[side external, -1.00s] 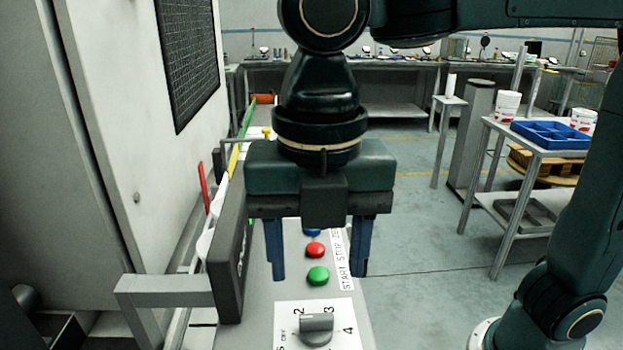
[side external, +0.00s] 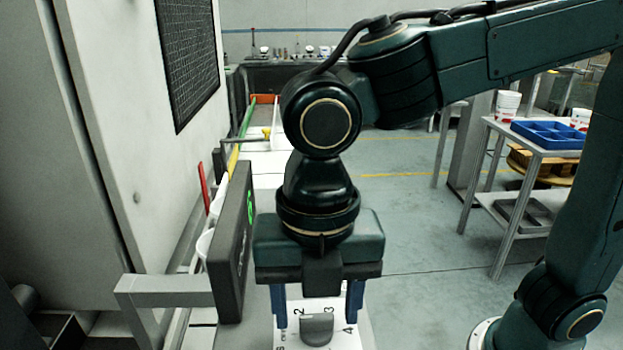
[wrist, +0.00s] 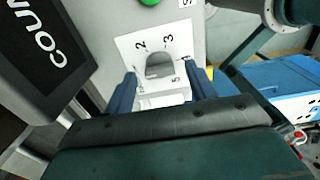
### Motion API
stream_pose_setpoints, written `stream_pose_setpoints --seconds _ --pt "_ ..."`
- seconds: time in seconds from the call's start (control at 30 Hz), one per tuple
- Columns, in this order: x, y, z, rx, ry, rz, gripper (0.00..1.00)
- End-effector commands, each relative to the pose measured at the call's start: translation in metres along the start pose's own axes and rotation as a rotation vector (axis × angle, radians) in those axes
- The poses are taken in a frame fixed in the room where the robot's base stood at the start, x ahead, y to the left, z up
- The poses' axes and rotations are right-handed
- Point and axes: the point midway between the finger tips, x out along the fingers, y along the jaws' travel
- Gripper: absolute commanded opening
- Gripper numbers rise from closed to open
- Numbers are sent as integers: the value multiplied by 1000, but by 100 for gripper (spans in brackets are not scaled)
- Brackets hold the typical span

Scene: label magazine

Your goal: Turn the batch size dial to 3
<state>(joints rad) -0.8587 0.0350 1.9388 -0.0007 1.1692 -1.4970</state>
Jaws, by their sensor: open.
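The batch size dial (side external: 317,328) is a grey knob on a white number plate (side external: 318,304) at the bottom of the side view. In the wrist view the dial (wrist: 159,66) shows between my fingers, with 2, 3 and 5 readable around it. The left finger and the right finger hide parts of the plate. I cannot tell for certain which number the dial points at. My gripper (side external: 317,320) points down over the dial, open, with one finger on each side. I see gaps between the fingers and the knob in the wrist view.
A dark display box (side external: 232,245) stands close on the left of my gripper. A green button (wrist: 150,2) lies just beyond the plate. A table with a blue tray (side external: 548,134) stands at the right, with clear floor between.

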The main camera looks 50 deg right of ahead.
Motion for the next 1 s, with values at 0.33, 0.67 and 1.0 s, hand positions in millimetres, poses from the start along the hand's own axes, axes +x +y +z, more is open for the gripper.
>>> stream_pose_setpoints --seconds 0.33,0.67,1.0 --pt "5 0 0 0 0 1 56" --pt "5 0 0 0 0 1 12" --pt "5 0 0 43 0 1 12"
